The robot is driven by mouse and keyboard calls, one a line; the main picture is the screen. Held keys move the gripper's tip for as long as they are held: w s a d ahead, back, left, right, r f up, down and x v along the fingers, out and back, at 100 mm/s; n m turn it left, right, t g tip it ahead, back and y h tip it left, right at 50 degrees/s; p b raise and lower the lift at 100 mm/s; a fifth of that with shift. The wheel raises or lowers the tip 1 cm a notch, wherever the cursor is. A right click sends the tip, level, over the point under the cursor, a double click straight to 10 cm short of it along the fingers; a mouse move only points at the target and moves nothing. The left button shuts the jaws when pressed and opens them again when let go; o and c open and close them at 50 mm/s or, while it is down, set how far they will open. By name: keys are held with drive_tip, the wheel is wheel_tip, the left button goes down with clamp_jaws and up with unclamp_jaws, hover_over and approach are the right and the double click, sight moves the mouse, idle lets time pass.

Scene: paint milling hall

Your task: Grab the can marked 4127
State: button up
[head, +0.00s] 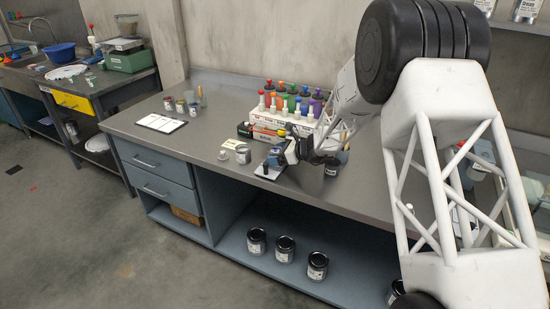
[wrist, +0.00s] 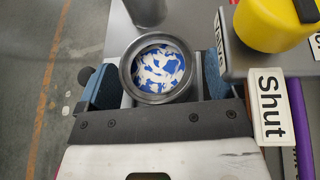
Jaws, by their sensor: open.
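My gripper (head: 276,160) is low over the front edge of the bench, in front of the bottle rack. In the wrist view its two blue-padded fingers (wrist: 158,75) stand apart, on either side of a round open can (wrist: 158,68) with a dark rim and blue and white paint inside. I cannot tell whether the pads touch it. Three dark lidded cans with white labels stand on the lower shelf: left (head: 257,241), middle (head: 285,249) and right (head: 317,266). A dark can (head: 331,166) stands on the bench right of my gripper. I cannot read 4127 on any can.
A white rack (head: 300,120) of bottles with coloured caps stands behind my gripper. The wrist view shows a yellow cap (wrist: 272,22) and a "Shut" label (wrist: 270,106) close on the right. Small jars (head: 181,106) and a clipboard (head: 161,123) are at left.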

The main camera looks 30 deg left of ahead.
drive_tip(key=shift+a, duration=0.3)
drive_tip(key=shift+f, duration=0.1)
drive_tip(key=c, duration=1.1)
drive_tip(key=shift+s+r, duration=0.15)
drive_tip(key=shift+r, duration=0.05)
drive_tip(key=shift+s+r, duration=0.3)
wheel_tip(320, 180, up, 6)
drive_tip(key=s, duration=1.9)
